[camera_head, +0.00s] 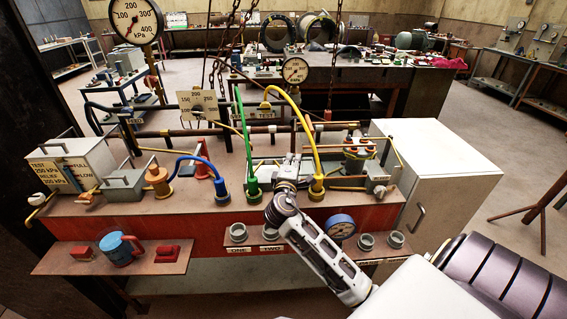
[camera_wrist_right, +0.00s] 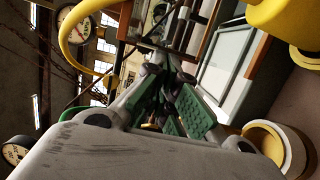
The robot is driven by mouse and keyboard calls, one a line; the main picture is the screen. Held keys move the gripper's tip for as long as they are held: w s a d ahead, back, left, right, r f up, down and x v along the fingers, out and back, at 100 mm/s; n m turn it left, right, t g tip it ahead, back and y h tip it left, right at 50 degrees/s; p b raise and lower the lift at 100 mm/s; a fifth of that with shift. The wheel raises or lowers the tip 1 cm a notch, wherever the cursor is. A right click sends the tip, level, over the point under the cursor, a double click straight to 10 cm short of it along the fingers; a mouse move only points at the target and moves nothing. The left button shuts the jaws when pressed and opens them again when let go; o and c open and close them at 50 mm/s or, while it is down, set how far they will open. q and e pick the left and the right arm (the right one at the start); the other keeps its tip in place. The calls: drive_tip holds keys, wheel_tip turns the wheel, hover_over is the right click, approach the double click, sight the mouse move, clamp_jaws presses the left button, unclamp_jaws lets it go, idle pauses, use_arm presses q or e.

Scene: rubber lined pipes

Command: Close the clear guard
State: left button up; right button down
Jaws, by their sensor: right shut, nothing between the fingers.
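My right gripper (camera_head: 291,168) reaches over the front of the red bench, between the green hose (camera_head: 247,150) and the yellow hose (camera_head: 313,150). It is shut and empty. In the right wrist view its green-padded fingers (camera_wrist_right: 172,112) come together, with the yellow hose (camera_wrist_right: 75,35) at upper left. I cannot clearly make out the clear guard in either view. Thin yellow pipework (camera_head: 397,152) and red-topped fittings (camera_head: 352,146) stand on the bench right of the gripper. My left gripper is not in view.
A blue hose (camera_head: 196,160) arches left of the green one. A grey TEST/RELIEF box (camera_head: 70,165) is at the bench's left end. A white cabinet (camera_head: 440,165) stands on the right. A blue-and-red mug (camera_head: 120,248) sits on the front shelf. Chains (camera_head: 228,40) hang behind.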

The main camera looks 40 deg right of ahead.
sight(324, 159)
drive_tip(key=s+d, duration=0.1)
drive_tip(key=d, duration=0.1)
drive_tip(key=s+d, duration=0.2)
drive_tip(key=d, duration=0.1)
drive_tip(key=s+d+p, duration=0.1)
drive_tip(key=d, duration=0.2)
drive_tip(key=shift+s, duration=0.4)
drive_tip(key=shift+s+d, duration=0.3)
drive_tip(key=shift+d, duration=0.2)
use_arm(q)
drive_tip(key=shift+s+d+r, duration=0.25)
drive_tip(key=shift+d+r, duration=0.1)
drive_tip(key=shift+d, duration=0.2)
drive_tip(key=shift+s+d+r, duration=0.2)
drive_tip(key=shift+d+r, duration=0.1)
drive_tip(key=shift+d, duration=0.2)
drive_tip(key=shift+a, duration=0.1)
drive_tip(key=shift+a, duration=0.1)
use_arm(e)
drive_tip(key=shift+w+f, duration=0.1)
